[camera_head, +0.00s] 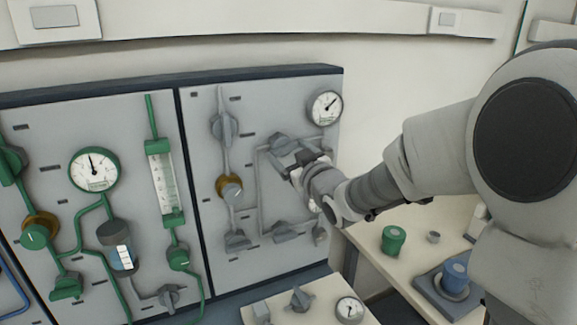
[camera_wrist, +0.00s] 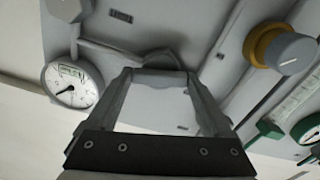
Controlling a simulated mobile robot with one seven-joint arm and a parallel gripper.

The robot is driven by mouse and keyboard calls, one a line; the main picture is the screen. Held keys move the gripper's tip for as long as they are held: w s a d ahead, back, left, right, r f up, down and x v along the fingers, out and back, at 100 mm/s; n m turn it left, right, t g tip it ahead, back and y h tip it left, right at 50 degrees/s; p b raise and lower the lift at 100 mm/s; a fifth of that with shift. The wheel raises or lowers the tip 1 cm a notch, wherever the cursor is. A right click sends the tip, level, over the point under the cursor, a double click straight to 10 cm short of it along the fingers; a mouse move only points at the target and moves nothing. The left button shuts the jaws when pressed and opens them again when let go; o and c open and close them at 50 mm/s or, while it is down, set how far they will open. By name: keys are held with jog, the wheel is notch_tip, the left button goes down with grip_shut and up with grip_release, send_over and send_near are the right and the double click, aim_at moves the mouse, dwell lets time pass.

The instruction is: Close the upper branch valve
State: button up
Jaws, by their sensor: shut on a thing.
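The upper branch valve (camera_head: 281,143) is a grey handle on the upper pipe of the right-hand grey panel, left of and below a round gauge. My gripper (camera_head: 300,163) is at this valve, reaching in from the right and hiding part of it. In the wrist view my gripper (camera_wrist: 160,76) has its two fingers on either side of the grey valve handle (camera_wrist: 160,60) and is shut on it. The wrist view shows only the part of the handle by the fingertips, so its exact angle is hard to tell.
The round gauge (camera_head: 325,107) is close above my gripper. A lower grey valve (camera_head: 285,232) and a yellow-collared knob (camera_head: 230,187) share the panel (camera_head: 210,270). A green-piped panel (camera_head: 60,120) is at left. The table (camera_head: 390,262) at right holds a green container (camera_head: 393,240).

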jog(key=n+b, duration=0.3)
jog(key=b, duration=0.2)
jog(key=shift+f+n, duration=0.3)
jog(key=shift+n, duration=0.1)
jog(key=n+b, duration=0.3)
jog(key=b, duration=0.1)
jog(key=shift+r+n+b, duration=0.1)
jog(key=shift+n+b, duration=0.2)
jog(key=shift+b, duration=0.1)
jog(key=n+b, duration=0.4)
jog(key=shift+r, duration=0.1)
jog(key=shift+r+n+b, duration=0.15)
jog(key=shift+n+b, duration=1)
jog(key=shift+n, duration=0.65)
jog(key=o, duration=1.1)
jog(key=shift+o, duration=0.2)
